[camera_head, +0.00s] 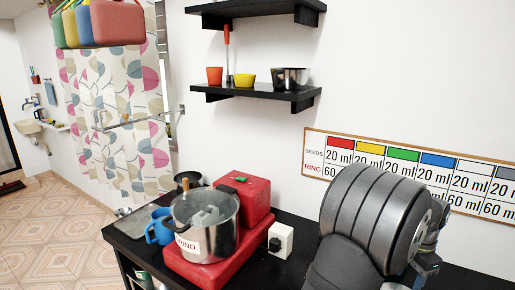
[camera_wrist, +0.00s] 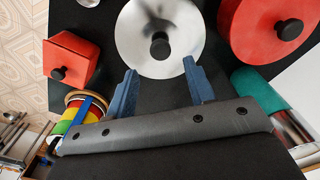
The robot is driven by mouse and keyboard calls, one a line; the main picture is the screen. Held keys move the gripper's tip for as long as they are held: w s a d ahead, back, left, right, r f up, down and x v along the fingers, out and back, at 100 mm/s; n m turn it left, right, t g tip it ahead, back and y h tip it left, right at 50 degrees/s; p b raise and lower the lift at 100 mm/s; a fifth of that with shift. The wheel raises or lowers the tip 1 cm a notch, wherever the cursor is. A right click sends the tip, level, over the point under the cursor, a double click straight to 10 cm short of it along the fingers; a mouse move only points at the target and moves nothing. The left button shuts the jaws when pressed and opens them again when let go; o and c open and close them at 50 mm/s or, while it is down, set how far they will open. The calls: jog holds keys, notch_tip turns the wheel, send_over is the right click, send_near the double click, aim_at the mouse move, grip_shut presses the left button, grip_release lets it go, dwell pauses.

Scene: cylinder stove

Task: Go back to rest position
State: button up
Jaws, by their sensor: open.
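My gripper (camera_wrist: 162,88) shows in the wrist view with its two blue fingers spread apart and nothing between them. A round steel lid-like disc (camera_wrist: 150,15) with a black knob lies beyond the fingertips, and no contact with it can be made out. In the head view my arm is at the lower right, in front of the wall chart. The gripper's end there is mostly hidden behind the arm and cut by the frame edge.
A steel pot (camera_head: 205,225) stands on a red base (camera_head: 215,268) on the black table, beside a red box (camera_head: 243,195) and a blue mug (camera_head: 158,228). Black shelves (camera_head: 255,91) hang above. The wrist view shows a red knobbed box (camera_wrist: 70,58) and red round object (camera_wrist: 262,28).

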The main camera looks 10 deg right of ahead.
notch_tip(320, 180, down, 7)
jog(key=shift+f, duration=0.15)
jog(key=shift+r, duration=0.2)
notch_tip(320, 180, up, 4)
jog(key=shift+f, duration=0.2)
jog(key=s+r, duration=0.7)
jog(key=s, duration=0.5)
jog(key=w+a+f, duration=0.5)
jog(key=w+a, duration=0.4)
jog(key=a, duration=0.2)
jog(key=w+a+f, duration=0.5)
jog(key=w+a, duration=0.4)
jog(key=a, duration=0.2)
notch_tip(320, 180, down, 8)
jog(key=shift+d+f, duration=0.15)
jog(key=shift+f, duration=0.05)
